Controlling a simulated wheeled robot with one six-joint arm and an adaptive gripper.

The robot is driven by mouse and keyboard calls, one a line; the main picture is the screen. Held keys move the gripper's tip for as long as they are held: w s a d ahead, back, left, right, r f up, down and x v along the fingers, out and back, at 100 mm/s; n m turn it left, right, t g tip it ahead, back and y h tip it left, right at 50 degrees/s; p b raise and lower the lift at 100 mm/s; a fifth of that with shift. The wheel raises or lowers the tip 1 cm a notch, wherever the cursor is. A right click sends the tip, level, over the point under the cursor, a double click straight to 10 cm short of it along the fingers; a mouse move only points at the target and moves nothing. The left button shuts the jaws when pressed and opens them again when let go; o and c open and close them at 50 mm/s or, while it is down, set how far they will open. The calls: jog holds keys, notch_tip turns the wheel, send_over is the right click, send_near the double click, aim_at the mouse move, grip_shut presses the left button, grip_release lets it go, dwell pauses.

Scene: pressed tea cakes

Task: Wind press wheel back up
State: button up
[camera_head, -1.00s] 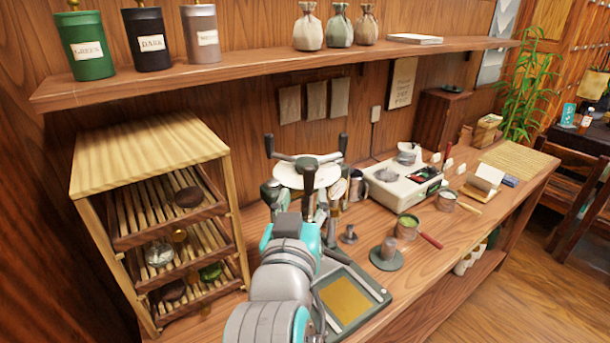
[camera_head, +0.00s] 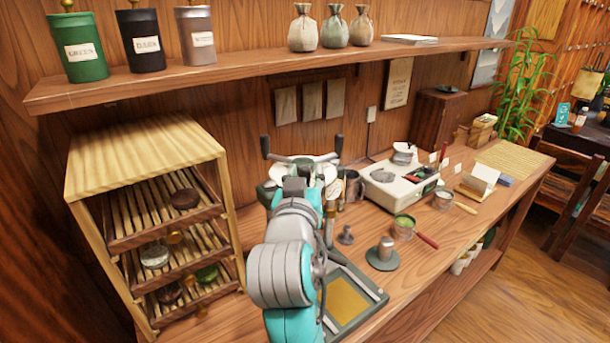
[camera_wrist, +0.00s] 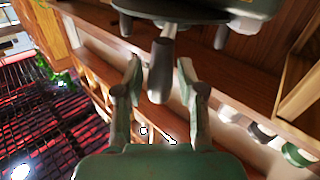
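The press wheel (camera_head: 318,158) stands on the counter behind my arm in the head view. Two of its dark-tipped handles, a left one (camera_head: 265,147) and a right one (camera_head: 338,146), stick up. My arm covers much of the press's front and hides my gripper there. In the wrist view my gripper (camera_wrist: 161,74) is open. A dark handle grip (camera_wrist: 160,64) hangs from the wheel between the two fingers, with a gap visible on each side.
A slatted wooden rack (camera_head: 150,160) with tea cakes stands close at left. A shelf (camera_head: 250,72) with canisters runs above. A framed tray (camera_head: 348,300) lies in front.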

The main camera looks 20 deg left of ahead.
grip_shut()
jog(key=shift+d, duration=0.1)
